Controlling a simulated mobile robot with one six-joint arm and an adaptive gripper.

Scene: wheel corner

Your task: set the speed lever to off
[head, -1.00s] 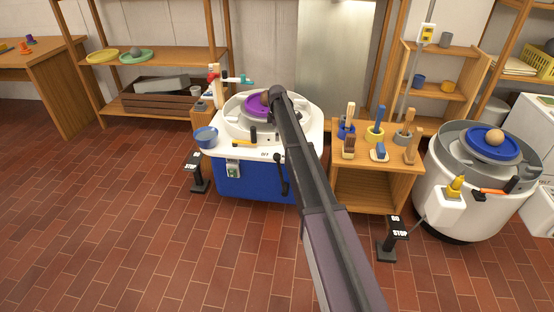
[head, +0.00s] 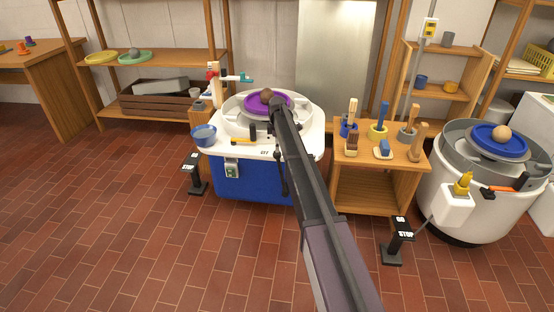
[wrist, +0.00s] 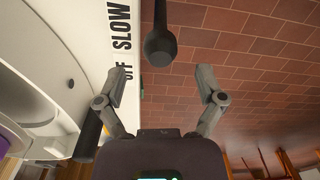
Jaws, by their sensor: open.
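The speed lever, a black stem with a rounded knob, shows in the wrist view (wrist: 160,44) beside the white wheel deck. Its upper part runs out of the top of that view. In the head view a dark lever (head: 284,178) hangs at the front right of the blue-and-white wheel (head: 250,184). The deck bears the words SLOW and OFF near it. My gripper (wrist: 163,72) is open and empty, with one finger on each side of the line to the knob. The knob shows ahead of the fingertips, with no visible contact. In the head view my arm hides the gripper.
A purple disc (head: 283,99) with a brown ball sits on the wheel. A wooden stand (head: 363,180) with brushes is to the right. Foot pedals (head: 399,238) stand on the tiled floor.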

